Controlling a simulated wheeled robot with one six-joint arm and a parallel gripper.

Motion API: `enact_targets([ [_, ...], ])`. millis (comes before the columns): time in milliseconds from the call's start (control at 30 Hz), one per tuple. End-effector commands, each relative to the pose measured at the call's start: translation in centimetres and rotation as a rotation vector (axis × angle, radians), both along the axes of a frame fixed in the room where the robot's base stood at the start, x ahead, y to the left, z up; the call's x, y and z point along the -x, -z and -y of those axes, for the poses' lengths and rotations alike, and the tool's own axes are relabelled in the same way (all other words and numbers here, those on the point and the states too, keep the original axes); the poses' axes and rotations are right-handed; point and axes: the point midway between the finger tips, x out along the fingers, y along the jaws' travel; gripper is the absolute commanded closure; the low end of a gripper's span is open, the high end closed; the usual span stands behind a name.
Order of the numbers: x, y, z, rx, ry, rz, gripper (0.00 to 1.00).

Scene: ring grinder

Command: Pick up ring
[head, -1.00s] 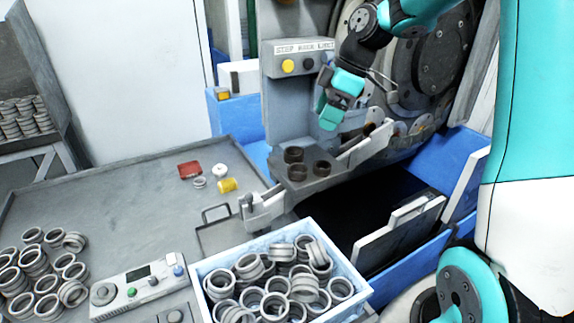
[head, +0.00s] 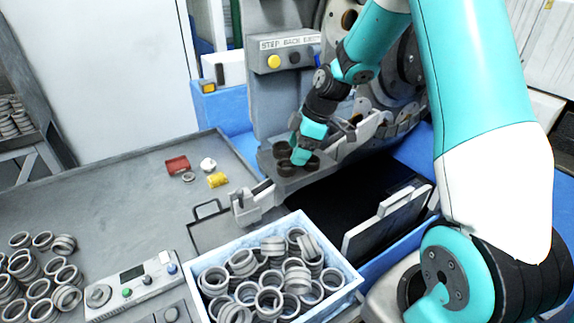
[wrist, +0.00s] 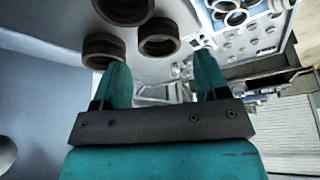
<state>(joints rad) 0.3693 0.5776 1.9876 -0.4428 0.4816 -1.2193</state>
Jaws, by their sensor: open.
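Dark brown rings stand on the grey ledge of the machine in the head view: one at the back (head: 281,148), one at the front left (head: 285,168) and one on the right (head: 313,163). My gripper (head: 300,155) is down among them and partly covers them. In the wrist view my gripper (wrist: 161,68) is open, its two teal fingers apart with nothing held. One dark ring (wrist: 158,38) lies just beyond the fingertips, between their lines. Another ring (wrist: 104,50) is by the left fingertip, and a third (wrist: 124,8) is cut off at the top edge. Contact cannot be told.
A white-blue bin (head: 350,283) full of grey rings stands in front of the ledge. More grey rings (head: 45,270) lie on the grey table at left, by a control box (head: 132,285). The machine's clamp-like arm (head: 358,135) is close right of my gripper.

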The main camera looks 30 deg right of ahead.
Motion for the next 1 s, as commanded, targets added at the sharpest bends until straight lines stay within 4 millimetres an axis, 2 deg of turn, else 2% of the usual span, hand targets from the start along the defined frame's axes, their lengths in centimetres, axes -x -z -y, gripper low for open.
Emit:
enact_targets([
  [300, -1.2, 3.6, -1.9, -0.001, -0.001, -0.004, 0.32],
  [600, -1.4, 4.3, -2.0, 0.0, 0.0, 0.0, 0.32],
  [767, -1.4, 4.2, -2.0, 0.0, 0.0, 0.0, 0.69],
  [800, -1.4, 4.2, -2.0, 0.0, 0.0, 0.0, 0.72],
  [1000, -1.4, 4.2, -2.0, 0.0, 0.0, 0.001, 0.72],
])
